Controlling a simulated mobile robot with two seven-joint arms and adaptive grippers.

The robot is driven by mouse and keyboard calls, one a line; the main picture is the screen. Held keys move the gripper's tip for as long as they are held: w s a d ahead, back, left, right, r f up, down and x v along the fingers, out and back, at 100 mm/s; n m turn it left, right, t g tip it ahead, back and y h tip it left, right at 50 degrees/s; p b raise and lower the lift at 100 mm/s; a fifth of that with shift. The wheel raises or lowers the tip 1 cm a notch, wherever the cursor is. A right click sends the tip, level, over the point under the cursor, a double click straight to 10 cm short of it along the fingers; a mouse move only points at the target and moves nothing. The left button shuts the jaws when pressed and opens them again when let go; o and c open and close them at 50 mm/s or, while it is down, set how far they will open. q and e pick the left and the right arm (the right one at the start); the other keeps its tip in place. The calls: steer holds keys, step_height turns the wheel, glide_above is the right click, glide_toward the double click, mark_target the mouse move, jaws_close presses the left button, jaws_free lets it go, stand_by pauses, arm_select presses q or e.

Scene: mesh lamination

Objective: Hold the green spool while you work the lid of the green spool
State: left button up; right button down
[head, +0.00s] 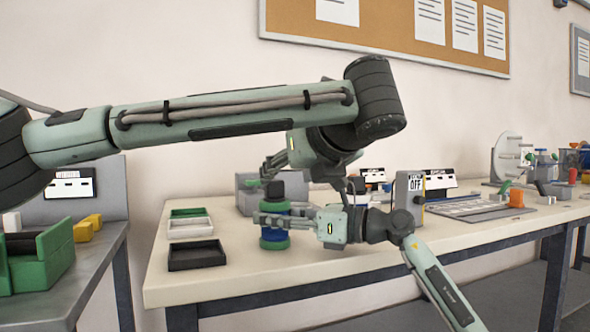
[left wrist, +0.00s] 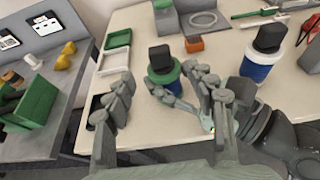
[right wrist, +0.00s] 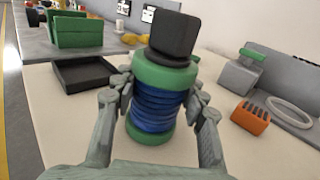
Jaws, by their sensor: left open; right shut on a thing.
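The green spool (head: 275,244) stands upright on the light table, with blue winding between green flanges and a black lid (head: 274,190) on top. The spool (right wrist: 157,108) and lid (right wrist: 174,36) fill the middle of the right wrist view. My right gripper (head: 262,214) is shut around the spool, a finger on each side below the upper flange. My left gripper (head: 268,166) is open and empty above the lid. In the left wrist view, the lid (left wrist: 160,55) lies beyond its spread fingers, apart from them.
Green (head: 190,212), white (head: 190,227) and black (head: 197,255) trays lie left of the spool. A second black-lidded, blue and white spool (left wrist: 258,68) stands nearby. An orange block (left wrist: 194,43) and grey fixture stand behind. A grey bench (head: 95,262) with a green holder is at the left.

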mark_target(276, 183)
arm_select(q)
steer(key=x, duration=0.9)
steer(key=shift+w+a+f, duration=0.1)
steer(key=shift+w+f, duration=0.15)
jaws_close()
steer(key=shift+r, duration=0.25)
stand_by(0.5)
steer(key=shift+r, duration=1.3)
steer(key=shift+r, duration=0.1)
